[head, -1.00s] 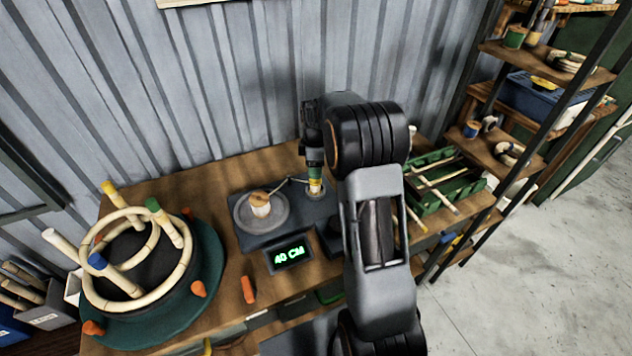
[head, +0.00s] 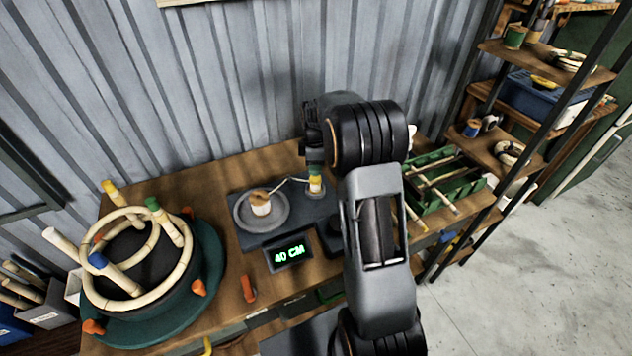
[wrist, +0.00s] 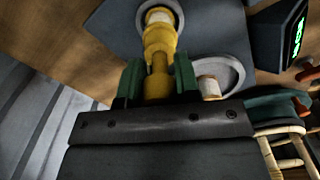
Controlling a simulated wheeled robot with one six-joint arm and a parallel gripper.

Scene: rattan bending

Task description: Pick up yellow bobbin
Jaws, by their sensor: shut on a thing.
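The yellow bobbin (wrist: 160,42) stands out from between the green fingers of my gripper (wrist: 158,80) in the wrist view. My gripper is shut on it. In the head view the yellow bobbin (head: 315,184) shows below my gripper (head: 315,168), at a small round seat on the dark plate (head: 240,238). I cannot tell whether its lower end touches the seat. Most of my gripper is dark and partly hidden by my arm.
A round grey dish (head: 282,217) with a white and tan spool (head: 260,203) stands left of the bobbin, near a "40 CM" display (head: 290,253). A rattan ring jig (head: 205,255) fills the bench's left. A green crate (head: 470,186) stands right.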

